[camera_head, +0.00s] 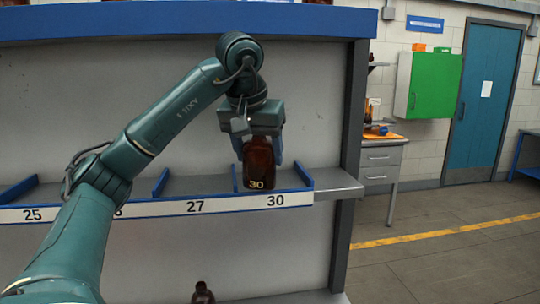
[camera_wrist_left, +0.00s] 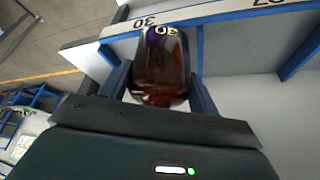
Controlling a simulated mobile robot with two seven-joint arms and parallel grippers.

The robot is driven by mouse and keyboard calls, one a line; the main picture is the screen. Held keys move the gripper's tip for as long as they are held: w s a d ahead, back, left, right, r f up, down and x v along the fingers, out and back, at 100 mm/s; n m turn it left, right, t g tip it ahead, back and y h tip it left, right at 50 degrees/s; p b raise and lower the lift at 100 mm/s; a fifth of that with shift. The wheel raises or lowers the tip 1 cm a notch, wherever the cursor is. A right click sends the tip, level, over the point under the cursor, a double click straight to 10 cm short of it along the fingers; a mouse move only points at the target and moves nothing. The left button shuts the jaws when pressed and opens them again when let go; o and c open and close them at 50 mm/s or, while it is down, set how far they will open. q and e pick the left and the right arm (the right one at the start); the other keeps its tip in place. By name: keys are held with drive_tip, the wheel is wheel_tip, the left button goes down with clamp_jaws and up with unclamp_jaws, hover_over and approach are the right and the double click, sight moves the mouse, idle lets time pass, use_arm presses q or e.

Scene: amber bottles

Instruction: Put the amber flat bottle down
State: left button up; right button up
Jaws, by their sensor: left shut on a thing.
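The amber flat bottle (camera_head: 258,166) is upright at the shelf compartment labelled 30, and its own label also reads 30. My left gripper (camera_head: 262,145) is shut on its upper part from above. In the left wrist view the bottle (camera_wrist_left: 161,70) sits between the two fingers of the left gripper (camera_wrist_left: 160,85), near the shelf's label strip. The bottle's base is at the level of the label strip (camera_head: 195,207); I cannot tell whether it touches the shelf. My right gripper is not in view.
Blue dividers (camera_head: 161,182) split the shelf into compartments; those labelled 25 and 27 look empty. Another dark bottle (camera_head: 203,294) stands lower down, below the shelf. A grey upright post (camera_head: 348,140) stands to the right of compartment 30.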

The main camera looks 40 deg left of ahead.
sight(264, 145)
use_arm(q)
drive_tip(key=w, duration=0.1)
drive_tip(key=w+a, duration=0.1)
drive_tip(key=w, duration=0.1)
drive_tip(key=shift+a+r+p, duration=0.1)
drive_tip(key=shift+a+p, duration=0.05)
drive_tip(key=shift+p, duration=0.2)
drive_tip(key=w, duration=0.1)
drive_tip(key=w+a+p, duration=0.1)
drive_tip(key=w, duration=0.1)
drive_tip(key=shift+w+a+r, duration=0.1)
drive_tip(key=shift+w+a, duration=0.15)
drive_tip(key=shift+a+f, duration=0.1)
drive_tip(key=shift+f, duration=0.8)
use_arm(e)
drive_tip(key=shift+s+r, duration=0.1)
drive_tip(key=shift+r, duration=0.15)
use_arm(q)
drive_tip(key=shift+f, duration=0.1)
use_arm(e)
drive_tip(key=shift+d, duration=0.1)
use_arm(q)
drive_tip(key=o, duration=1.1)
drive_tip(key=shift+c, duration=0.2)
